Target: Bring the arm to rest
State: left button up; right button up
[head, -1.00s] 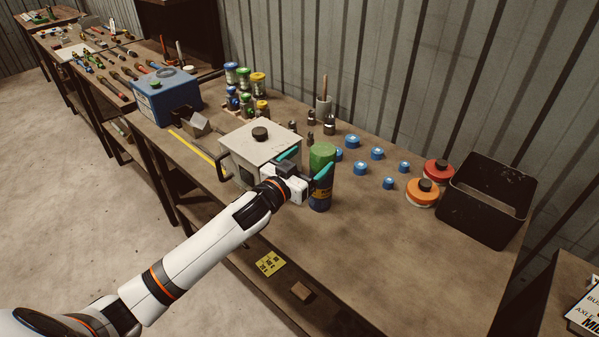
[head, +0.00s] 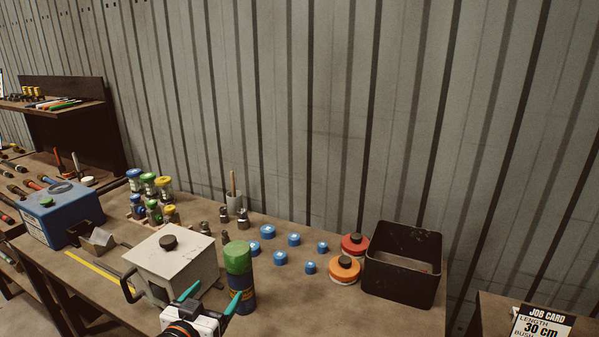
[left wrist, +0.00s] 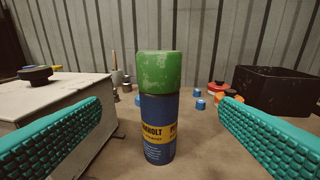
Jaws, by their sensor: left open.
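My left gripper (head: 211,299) is open, with teal ribbed fingers, at the bottom of the head view. In the left wrist view its two fingers (left wrist: 158,126) stand wide apart, with a green-capped blue spray can (left wrist: 160,110) upright on the bench beyond and between them. No finger visibly touches the can. The can also shows in the head view (head: 240,277), just beyond the right fingertip. Most of my left arm is below the picture edge. My right gripper is not in view.
A grey box with a black knob (head: 172,262) stands left of the can. A blue machine (head: 60,214) is further left. Blue caps (head: 280,258), red (head: 355,244) and orange (head: 344,269) lidded tins and a black bin (head: 402,265) are to the right. A corrugated wall closes the back.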

pick_arm(q)
jog(key=s+d+f+g+y, duration=0.1)
jog(key=s+f+g, duration=0.35)
jog(key=s, duration=0.55)
jog(key=s+f+g+y, duration=0.1)
jog(key=s+f+g, duration=0.35)
jog(key=s, duration=0.65)
jog(key=s+d+f+g+y, duration=0.1)
jog(key=s+f+g, duration=0.35)
jog(key=s, duration=0.55)
notch_tip(320, 180, down, 28)
jog(key=s, duration=0.1)
jog(key=s+a+f+g+b, duration=0.1)
jog(key=s+a+f, duration=0.2)
jog(key=s+f, duration=1.3)
jog(key=shift+f+g, duration=0.15)
jog(key=shift+g, duration=0.2)
